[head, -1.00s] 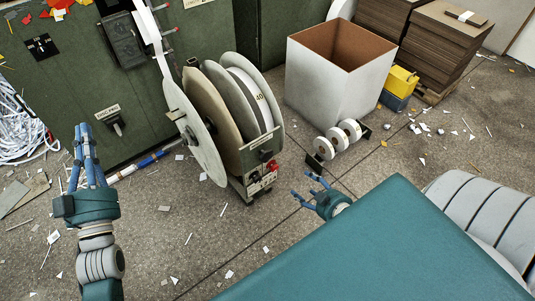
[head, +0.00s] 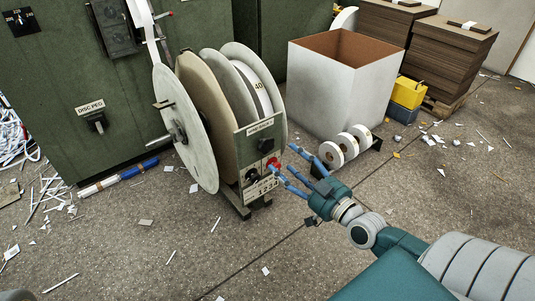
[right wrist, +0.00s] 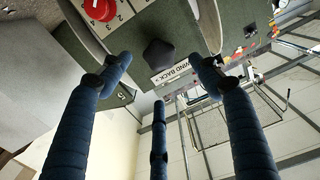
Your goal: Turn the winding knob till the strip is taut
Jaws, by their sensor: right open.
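The winding knob (head: 266,145) is dark, on the reel stand's front panel (head: 247,166). In the right wrist view it is a black faceted knob (right wrist: 160,54) above a label reading "WIND BACK". The white strip (head: 149,32) comes down from the top left to the reel (head: 184,130); I cannot tell how tight it is. My right gripper (head: 283,161) is open and empty, its blue fingers pointing at the panel from the right. In the right wrist view the fingers (right wrist: 162,78) spread around the knob's picture, with no clear contact. My left gripper is out of view.
A red knob (right wrist: 101,9) sits near the winding knob on the panel. Small white rolls (head: 346,146) stand right of the reel, before a white box (head: 341,90). A green cabinet (head: 60,85) stands at left. Scraps litter the open floor.

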